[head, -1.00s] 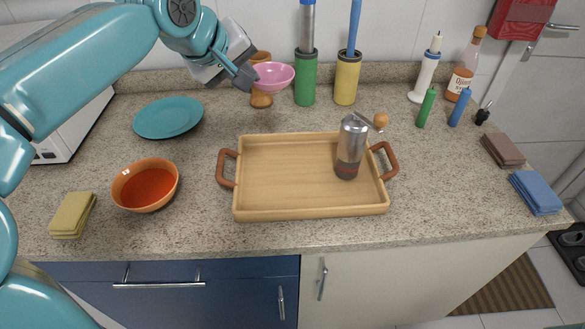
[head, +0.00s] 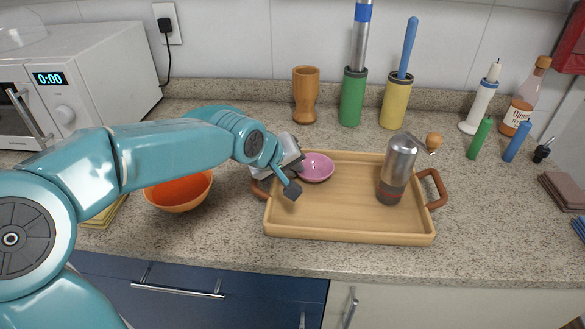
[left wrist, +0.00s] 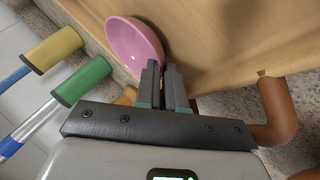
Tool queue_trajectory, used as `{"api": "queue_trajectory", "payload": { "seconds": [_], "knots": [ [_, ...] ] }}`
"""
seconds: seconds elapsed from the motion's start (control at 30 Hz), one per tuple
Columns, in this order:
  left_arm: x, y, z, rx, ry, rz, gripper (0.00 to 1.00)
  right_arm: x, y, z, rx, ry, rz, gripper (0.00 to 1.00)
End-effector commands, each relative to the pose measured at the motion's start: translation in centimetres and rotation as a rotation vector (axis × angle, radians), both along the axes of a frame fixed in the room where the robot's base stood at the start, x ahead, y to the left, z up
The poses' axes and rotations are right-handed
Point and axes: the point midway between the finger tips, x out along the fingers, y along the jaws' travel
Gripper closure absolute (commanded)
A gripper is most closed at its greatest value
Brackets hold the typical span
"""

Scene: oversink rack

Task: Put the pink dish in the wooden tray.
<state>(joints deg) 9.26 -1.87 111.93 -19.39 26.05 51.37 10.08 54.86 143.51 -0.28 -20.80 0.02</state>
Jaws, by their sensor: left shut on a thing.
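The pink dish (head: 316,168) is a small round bowl at the left back part of the wooden tray (head: 350,237), over its inside. My left gripper (head: 297,178) is shut on its rim. In the left wrist view the dish (left wrist: 130,42) sits at the fingertips (left wrist: 165,72), tilted, with the tray's wooden floor (left wrist: 225,35) behind it. I cannot tell whether the dish touches the tray floor. My arm hides part of the tray's left end. The right gripper is not in view.
A metal grinder-like cylinder (head: 397,168) stands in the tray's right half. An orange bowl (head: 180,193) is left of the tray, partly behind my arm. A wooden cup (head: 306,95), a green holder (head: 352,97) and a yellow holder (head: 395,103) stand along the back wall.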

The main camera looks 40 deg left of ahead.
Motion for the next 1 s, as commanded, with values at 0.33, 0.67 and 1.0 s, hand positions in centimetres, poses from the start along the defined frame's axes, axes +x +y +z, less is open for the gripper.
{"api": "queue_trajectory", "payload": {
  "seconds": [0.33, 0.67, 1.0],
  "knots": [
    [0.0, 0.0, -0.2, 0.0, -0.001, 0.0, 0.85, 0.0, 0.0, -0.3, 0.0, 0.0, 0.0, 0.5],
    [0.0, 0.0, -0.1, 0.0, -0.001, 0.0, 0.66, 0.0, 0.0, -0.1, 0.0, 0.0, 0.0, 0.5],
    [-3.4, 0.0, 4.1, 0.001, -0.007, 0.001, 0.66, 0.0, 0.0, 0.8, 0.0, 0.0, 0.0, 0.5]
  ]
}}
